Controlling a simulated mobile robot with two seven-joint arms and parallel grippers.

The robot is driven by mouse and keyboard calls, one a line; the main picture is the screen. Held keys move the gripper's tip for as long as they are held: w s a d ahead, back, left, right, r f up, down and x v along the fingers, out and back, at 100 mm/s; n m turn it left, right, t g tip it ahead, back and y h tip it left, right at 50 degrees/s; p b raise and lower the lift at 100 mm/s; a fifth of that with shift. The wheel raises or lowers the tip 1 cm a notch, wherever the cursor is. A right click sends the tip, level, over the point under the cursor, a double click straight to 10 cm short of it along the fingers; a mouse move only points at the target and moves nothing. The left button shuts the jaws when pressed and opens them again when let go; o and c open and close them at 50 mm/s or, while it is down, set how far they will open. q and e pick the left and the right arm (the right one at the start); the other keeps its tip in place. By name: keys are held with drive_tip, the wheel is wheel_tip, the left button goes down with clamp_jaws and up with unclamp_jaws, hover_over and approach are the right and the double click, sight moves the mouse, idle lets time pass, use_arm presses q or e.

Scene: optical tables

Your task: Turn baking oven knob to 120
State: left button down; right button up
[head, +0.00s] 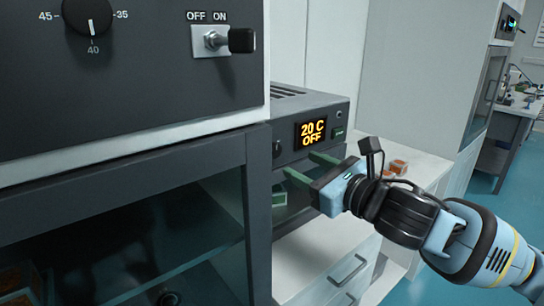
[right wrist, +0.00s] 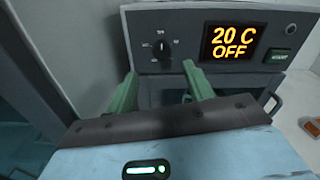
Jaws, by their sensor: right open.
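The baking oven (head: 315,112) is a small grey unit on a white counter, with an orange display (head: 311,132) reading "20 C OFF". Its black knob shows in the right wrist view (right wrist: 161,50), on the panel left of the display. In the head view a dark knob (head: 277,148) shows at the panel's left edge, partly behind the larger cabinet. My right gripper (head: 300,167) is open and empty in front of the oven, below the panel. In the right wrist view its green fingers (right wrist: 160,85) stand below the knob, one on each side, apart from it. My left gripper is not in view.
A large cabinet (head: 130,110) with a dial and an OFF/ON lever (head: 240,40) stands close on the left. A green button (right wrist: 278,57) is right of the oven display. Small orange boxes (head: 398,167) lie on the counter at right. Blue floor is free further right.

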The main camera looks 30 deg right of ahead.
sight(277, 151)
drive_tip(key=shift+d, duration=0.15)
drive_tip(key=w, duration=0.4)
drive_tip(key=w+p, duration=0.1)
drive_tip(key=w, duration=0.1)
drive_tip(key=shift+a+r, duration=0.15)
drive_tip(key=shift+a, duration=0.1)
drive_tip(key=shift+w+a, duration=0.1)
drive_tip(key=shift+w, duration=0.75)
drive_tip(key=shift+c, duration=0.4)
